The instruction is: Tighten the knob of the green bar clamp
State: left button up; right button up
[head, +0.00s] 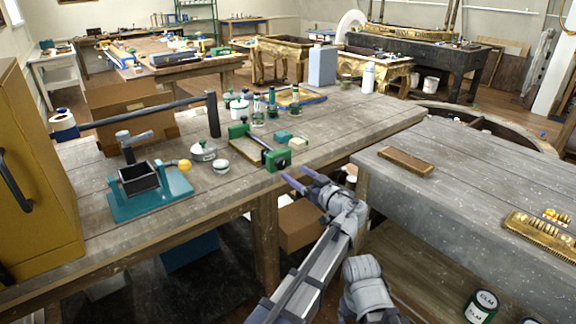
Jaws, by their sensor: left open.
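The green bar clamp (261,149) lies on the near wooden workbench, with one green end block at the back left and a larger one at the bench's front edge. My right gripper does not show.
A teal vise-like stand (150,197), a yellow-knobbed part (184,165), green-lidded jars (258,112) and small teal blocks (283,136) share the bench (345,122). A second grey table (465,180) on the right holds a brown block (405,162). The bench's right part is fairly clear.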

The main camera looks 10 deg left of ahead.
aim_at(283, 165)
pick_arm(q)
jog(key=x, duration=0.7)
jog(key=shift+w+a, duration=0.2)
jog(key=shift+a, duration=0.1)
grip_shut()
dwell(0.4)
